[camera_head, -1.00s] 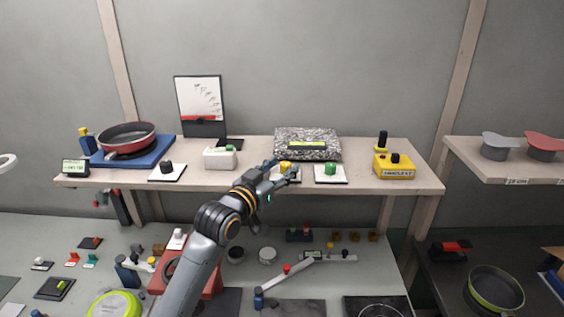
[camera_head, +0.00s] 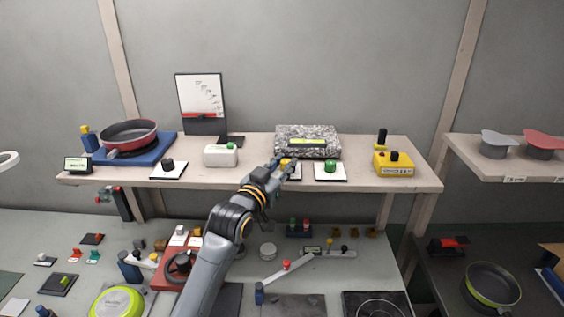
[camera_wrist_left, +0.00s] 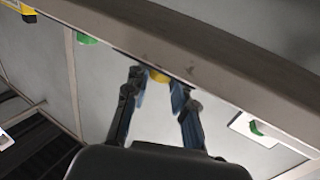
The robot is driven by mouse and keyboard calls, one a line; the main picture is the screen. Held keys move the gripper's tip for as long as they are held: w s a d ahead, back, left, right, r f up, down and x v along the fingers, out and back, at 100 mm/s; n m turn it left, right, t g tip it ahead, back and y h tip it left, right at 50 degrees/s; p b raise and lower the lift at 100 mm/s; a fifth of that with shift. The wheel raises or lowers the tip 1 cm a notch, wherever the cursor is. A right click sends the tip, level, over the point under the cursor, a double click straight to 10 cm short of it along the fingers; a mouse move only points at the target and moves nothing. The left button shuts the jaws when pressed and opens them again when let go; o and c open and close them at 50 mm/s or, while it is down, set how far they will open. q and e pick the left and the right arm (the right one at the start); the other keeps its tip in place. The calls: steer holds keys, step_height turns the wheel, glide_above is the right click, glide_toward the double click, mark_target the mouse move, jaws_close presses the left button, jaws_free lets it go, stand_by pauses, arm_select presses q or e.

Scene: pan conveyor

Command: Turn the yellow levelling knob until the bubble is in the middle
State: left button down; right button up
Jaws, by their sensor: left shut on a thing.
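The yellow levelling knob (camera_head: 287,161) sits on a white plate at the front of the shelf. It also shows in the left wrist view (camera_wrist_left: 158,76), between the two fingers. My left gripper (camera_head: 286,166) is shut on the knob, one finger on each side; the left wrist view shows it too (camera_wrist_left: 157,95). The fingers hide part of the knob. Behind it stands a speckled grey block (camera_head: 330,134) with a yellow-green level vial (camera_head: 307,142) on its front. The bubble is too small to make out. My right gripper is not in view.
A green knob (camera_head: 330,164) on a white plate stands close to the right of my gripper. A white box (camera_head: 220,156) stands to the left, and a yellow button box (camera_head: 394,167) farther right. The shelf's front edge (camera_head: 240,184) runs beneath my left wrist.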

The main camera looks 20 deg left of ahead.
arm_select(q)
steer(key=shift+d+r+n+y, duration=0.15)
steer(key=shift+d+n+y, duration=0.05)
steer(key=shift+n+y, duration=0.9)
steer(key=shift+y, duration=0.7)
steer(key=c, duration=1.1)
jaws_free()
steer(key=shift+w, duration=0.1)
steer(key=s, duration=1.2)
steer(key=shift+d+f, duration=0.2)
steer(key=shift+d, duration=0.1)
